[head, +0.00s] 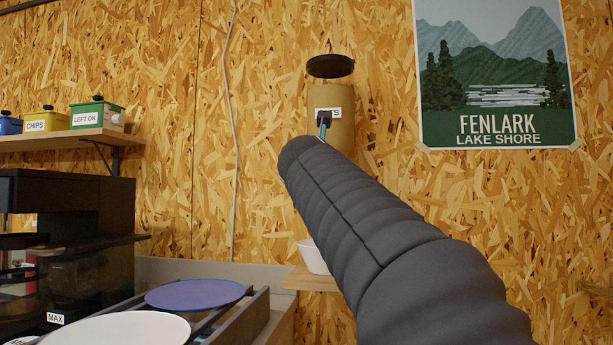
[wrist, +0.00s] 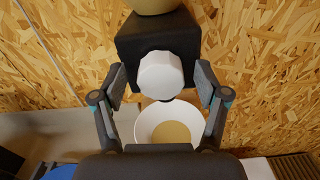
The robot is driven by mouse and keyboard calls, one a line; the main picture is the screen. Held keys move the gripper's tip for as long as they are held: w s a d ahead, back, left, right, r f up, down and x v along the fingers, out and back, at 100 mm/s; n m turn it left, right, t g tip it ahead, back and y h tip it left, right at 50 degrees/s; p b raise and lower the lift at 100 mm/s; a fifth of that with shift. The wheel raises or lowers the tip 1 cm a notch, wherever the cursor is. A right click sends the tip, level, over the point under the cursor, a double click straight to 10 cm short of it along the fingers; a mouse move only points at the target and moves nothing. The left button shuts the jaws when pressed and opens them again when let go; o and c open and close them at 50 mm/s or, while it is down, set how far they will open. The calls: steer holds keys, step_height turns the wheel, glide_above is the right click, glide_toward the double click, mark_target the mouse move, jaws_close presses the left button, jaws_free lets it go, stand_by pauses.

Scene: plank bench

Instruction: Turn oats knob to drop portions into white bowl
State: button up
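The oats dispenser (head: 345,105) hangs on the wall: a tan canister with a black lid and a label partly hidden by my gripper. In the wrist view its black housing (wrist: 158,35) carries a white faceted knob (wrist: 160,75). My gripper (wrist: 160,82) is open, one finger on each side of the knob with a visible gap on both sides. The white bowl (wrist: 145,125) is below the knob, with a tan layer of contents in it. In the head view the bowl (head: 312,257) is partly hidden by my arm. The knob is hidden there.
The bowl stands on a small wooden shelf (head: 300,280). A rack with a blue plate (head: 195,293) and a white plate (head: 120,330) is at lower left, beside a black machine (head: 70,240). Labelled bins (head: 45,121) sit on the left shelf. A poster (head: 493,75) hangs at right.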

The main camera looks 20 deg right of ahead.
steer(key=v, duration=1.2)
stand_by(0.4)
steer(key=s+a+f+m+g+y, duration=0.1)
steer(key=a+f+m+g+y, duration=0.2)
steer(key=f+m, duration=0.85)
steer(key=a+f+m+g+y, duration=0.25)
steer(key=f+m, duration=0.45)
steer(key=f, duration=0.9)
steer(key=s+a+f+m+g+y, duration=0.2)
steer(key=s+f+m, duration=0.3)
steer(key=s+f, duration=0.3)
steer(key=s+a+f+m+g+y, duration=0.2)
steer(key=s+f+m, duration=0.2)
steer(key=s+f, duration=0.5)
step_height(320, 180, down, 6)
steer(key=shift+a+r+m, duration=0.15)
steer(key=shift+a+m, duration=0.1)
steer(key=shift+m, duration=0.1)
